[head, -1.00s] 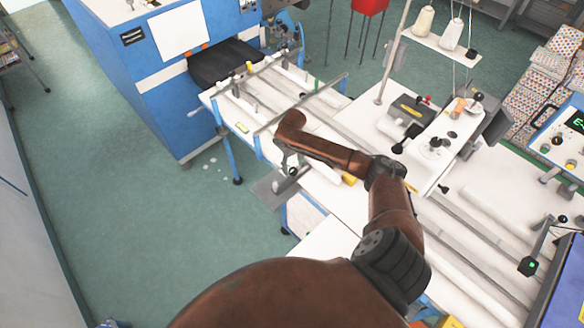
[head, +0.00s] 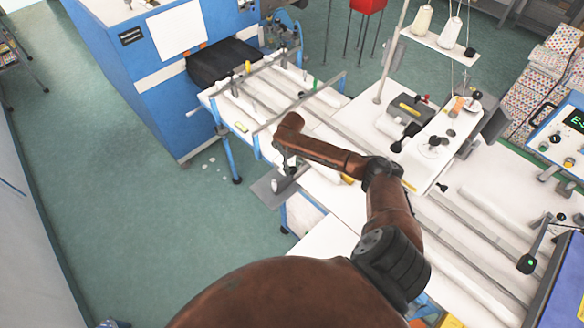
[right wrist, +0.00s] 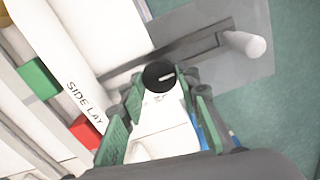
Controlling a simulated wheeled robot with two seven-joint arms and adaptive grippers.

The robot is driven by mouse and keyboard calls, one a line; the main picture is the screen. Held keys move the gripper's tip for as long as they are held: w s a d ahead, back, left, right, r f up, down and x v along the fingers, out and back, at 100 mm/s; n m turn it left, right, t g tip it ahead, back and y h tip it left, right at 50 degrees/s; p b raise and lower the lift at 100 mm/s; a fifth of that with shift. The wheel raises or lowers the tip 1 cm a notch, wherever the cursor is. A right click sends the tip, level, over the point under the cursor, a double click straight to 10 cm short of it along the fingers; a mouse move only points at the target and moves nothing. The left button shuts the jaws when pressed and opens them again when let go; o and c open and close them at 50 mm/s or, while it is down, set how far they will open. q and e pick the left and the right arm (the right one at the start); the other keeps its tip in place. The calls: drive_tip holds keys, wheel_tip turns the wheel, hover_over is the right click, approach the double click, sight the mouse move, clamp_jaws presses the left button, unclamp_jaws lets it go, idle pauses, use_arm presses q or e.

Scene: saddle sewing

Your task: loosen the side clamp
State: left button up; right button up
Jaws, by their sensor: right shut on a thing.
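The side clamp shows as a black round knob (right wrist: 159,75) with a white line on it, at the table's edge in the right wrist view. A white piece (right wrist: 165,118) lies just below it in the picture, between my fingers. My right gripper (right wrist: 163,92), with green finger pads, is shut on the clamp. Its fingers hide part of the clamp. In the head view my right gripper (head: 288,166) points down at the near left edge of the white table. My left gripper is not in view.
A white bar marked "SIDE LAY" (right wrist: 84,98), a green block (right wrist: 38,79) and a red block (right wrist: 86,130) lie alongside. Green floor is free at left.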

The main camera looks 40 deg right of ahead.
drive_tip(key=shift+c, duration=0.8)
